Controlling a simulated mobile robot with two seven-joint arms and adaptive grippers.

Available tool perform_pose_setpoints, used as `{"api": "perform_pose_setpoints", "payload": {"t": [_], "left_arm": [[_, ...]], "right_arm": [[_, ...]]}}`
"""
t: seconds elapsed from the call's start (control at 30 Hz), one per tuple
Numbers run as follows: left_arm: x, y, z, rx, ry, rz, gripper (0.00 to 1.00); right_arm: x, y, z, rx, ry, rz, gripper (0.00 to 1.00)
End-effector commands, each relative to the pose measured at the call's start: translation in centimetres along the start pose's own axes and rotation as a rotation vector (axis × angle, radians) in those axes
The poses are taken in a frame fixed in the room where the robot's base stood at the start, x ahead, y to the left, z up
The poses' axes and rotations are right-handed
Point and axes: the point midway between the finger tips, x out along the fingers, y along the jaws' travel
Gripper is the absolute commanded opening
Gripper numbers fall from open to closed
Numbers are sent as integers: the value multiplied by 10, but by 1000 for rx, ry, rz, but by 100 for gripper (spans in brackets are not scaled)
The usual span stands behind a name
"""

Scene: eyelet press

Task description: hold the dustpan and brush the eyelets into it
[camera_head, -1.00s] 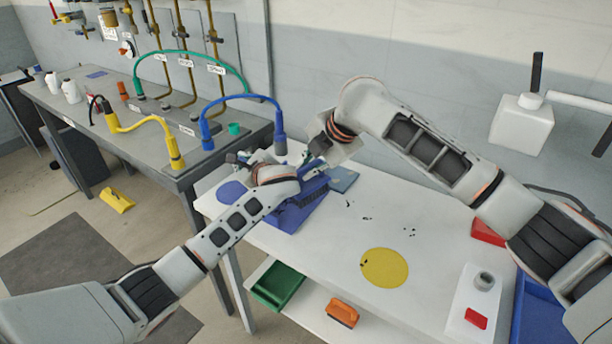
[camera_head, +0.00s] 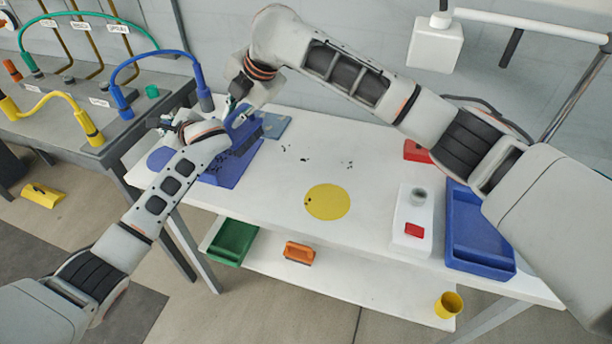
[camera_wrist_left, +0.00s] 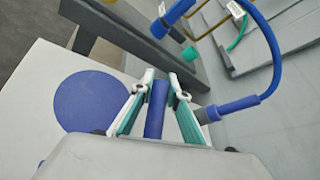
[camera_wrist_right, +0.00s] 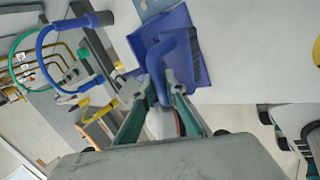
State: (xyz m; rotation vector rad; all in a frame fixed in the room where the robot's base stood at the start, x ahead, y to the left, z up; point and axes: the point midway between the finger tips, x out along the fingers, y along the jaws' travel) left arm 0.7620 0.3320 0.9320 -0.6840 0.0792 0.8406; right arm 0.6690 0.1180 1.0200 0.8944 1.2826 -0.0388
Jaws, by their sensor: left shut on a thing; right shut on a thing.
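The blue dustpan (camera_head: 228,172) rests at the left of the white table, partly covered by the arms. My left gripper (camera_head: 172,126) is shut on a blue handle, seen between its fingers in the left wrist view (camera_wrist_left: 156,108), seemingly the dustpan's. My right gripper (camera_head: 238,98) is shut on the handle of the blue brush (camera_wrist_right: 178,55). The brush's dark bristles are over or against the dustpan; contact is unclear. Small dark eyelets (camera_head: 304,159) lie scattered on the table right of the dustpan.
A blue disc (camera_wrist_left: 90,101) and a light blue flat piece (camera_head: 276,126) lie near the dustpan. A white block with a red button (camera_head: 412,215) and a blue tray (camera_head: 478,240) stand at the right. Mid-table is mostly clear.

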Motion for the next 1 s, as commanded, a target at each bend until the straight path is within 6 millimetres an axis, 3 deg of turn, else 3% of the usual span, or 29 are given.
{"api": "perform_pose_setpoints", "payload": {"t": [0.03,0.07,0.17,0.27,0.5,0.7,0.9,1.0], "left_arm": [[-2,2,-6,8,6,0,0],[-2,2,-6,8,6,0,0],[-2,2,-6,8,6,0,0],[-2,2,-6,8,6,1,0],[-1,2,-4,6,5,2,0],[0,2,-3,4,4,1,0],[0,1,-2,3,3,1,0],[0,1,-2,3,2,1,0]], "right_arm": [[-5,9,-11,-1,21,21,0],[-5,8,-10,-1,21,22,0],[-8,0,-1,4,24,25,0],[-14,-21,18,10,29,30,0],[-48,-100,78,31,52,59,0],[-90,-168,115,41,80,86,0],[-124,-214,133,42,106,108,0],[-134,-222,139,44,111,116,0]]}}
